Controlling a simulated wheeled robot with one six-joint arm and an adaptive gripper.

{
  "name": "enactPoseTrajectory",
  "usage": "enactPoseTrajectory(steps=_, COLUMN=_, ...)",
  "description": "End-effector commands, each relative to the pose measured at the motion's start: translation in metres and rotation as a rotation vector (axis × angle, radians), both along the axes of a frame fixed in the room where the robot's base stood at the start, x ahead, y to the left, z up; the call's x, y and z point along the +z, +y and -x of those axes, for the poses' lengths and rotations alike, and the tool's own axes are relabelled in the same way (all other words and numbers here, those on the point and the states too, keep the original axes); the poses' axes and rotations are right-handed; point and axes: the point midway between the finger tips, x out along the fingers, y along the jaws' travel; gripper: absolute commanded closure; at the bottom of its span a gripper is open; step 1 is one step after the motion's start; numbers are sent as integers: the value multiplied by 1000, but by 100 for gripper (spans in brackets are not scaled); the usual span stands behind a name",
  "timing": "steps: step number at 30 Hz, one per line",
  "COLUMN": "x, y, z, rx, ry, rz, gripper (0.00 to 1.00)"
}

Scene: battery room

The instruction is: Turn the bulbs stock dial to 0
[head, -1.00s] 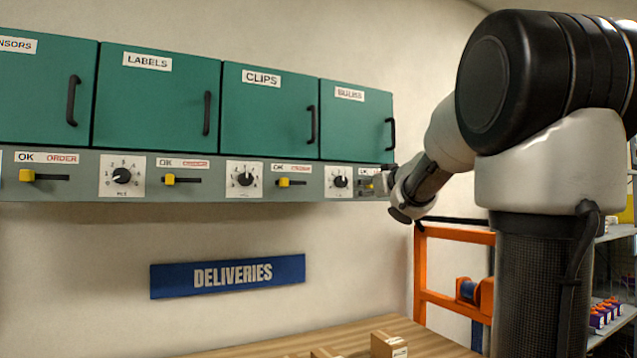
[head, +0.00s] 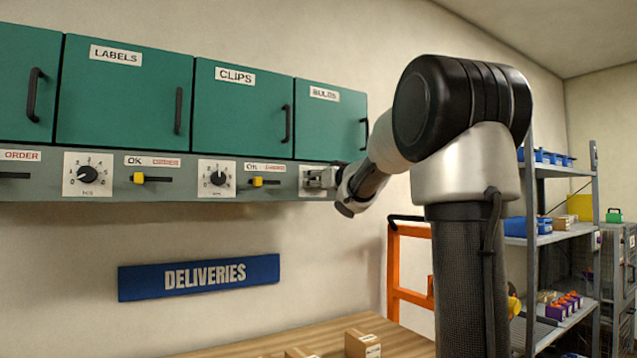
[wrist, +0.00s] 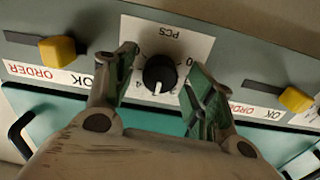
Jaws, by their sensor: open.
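The bulbs stock dial (wrist: 160,74) is a round black knob on a white plate marked PCS, upside down in the wrist view. Its white pointer mark points down in that picture, toward the plate's numbered edge; the exact number there is hard to read. My gripper (wrist: 161,60) is open, with one finger on each side of the knob and visible gaps between. In the head view my gripper (head: 322,178) is at the panel below the green BULBS cabinet (head: 330,125) and hides most of the dial.
Yellow sliders flank the dial, one to the left (wrist: 57,50) and one to the right (wrist: 296,99) in the wrist view. The clips dial (head: 217,178) is left along the grey panel. Boxes (head: 362,343) stand on the wooden table below. An orange frame (head: 393,270) and shelves stand right.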

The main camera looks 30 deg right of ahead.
Motion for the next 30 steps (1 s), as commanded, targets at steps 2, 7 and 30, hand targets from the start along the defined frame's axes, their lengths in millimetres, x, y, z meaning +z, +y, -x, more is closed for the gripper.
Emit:
enactPoseTrajectory(steps=2, x=0, y=0, z=0, rx=0, ry=0, rz=0, gripper=46)
enactPoseTrajectory(steps=7, x=0, y=0, z=0, rx=0, ry=0, rz=0, gripper=71)
enactPoseTrajectory(steps=30, x=0, y=0, z=1, rx=0, ry=-9, rz=225, gripper=91)
